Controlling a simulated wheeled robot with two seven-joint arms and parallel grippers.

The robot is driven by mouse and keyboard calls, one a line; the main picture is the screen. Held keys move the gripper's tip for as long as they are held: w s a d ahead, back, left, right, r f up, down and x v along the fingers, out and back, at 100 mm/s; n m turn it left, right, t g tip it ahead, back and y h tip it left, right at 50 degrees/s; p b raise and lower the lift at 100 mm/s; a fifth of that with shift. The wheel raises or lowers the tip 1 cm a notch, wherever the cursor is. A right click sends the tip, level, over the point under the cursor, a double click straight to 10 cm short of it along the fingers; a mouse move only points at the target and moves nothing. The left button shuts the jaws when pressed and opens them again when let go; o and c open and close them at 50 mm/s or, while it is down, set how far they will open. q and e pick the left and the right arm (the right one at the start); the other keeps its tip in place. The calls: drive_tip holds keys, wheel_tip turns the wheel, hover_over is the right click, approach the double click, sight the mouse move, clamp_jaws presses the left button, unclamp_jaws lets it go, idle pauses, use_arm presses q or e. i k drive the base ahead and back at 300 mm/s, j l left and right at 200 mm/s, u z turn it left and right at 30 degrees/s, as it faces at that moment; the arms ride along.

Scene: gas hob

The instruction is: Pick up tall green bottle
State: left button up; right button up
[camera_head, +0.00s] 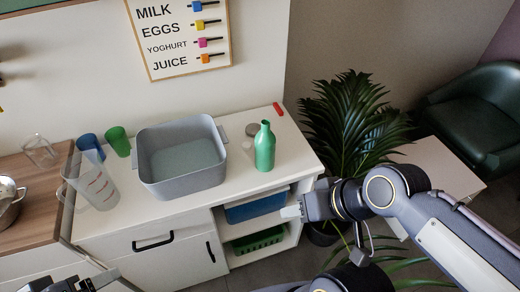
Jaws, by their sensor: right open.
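The tall green bottle (265,148) stands upright on the white counter, right of the grey basin. My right gripper (291,212) is in front of the counter, below and a little right of the bottle. It is open, empty and apart from the bottle. My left gripper (72,284) shows only in part at the bottom left edge, far from the bottle; its jaw state is unclear.
A grey basin (150,187) stands close left of the bottle. A small round grey lid (252,130) and a red item (278,109) lie near it. A measuring jug (95,185), blue cup (90,145) and green cup (119,141) stand left. A plant (350,125) stands right.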

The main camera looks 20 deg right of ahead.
sight(265, 141)
drive_tip(key=i+j+z, duration=0.15)
drive_tip(key=j+z, duration=0.25)
drive_tip(key=i+j+z, duration=0.15)
drive_tip(key=z, duration=0.25)
drive_tip(key=j+z, duration=0.4)
drive_tip(key=i+j, duration=0.05)
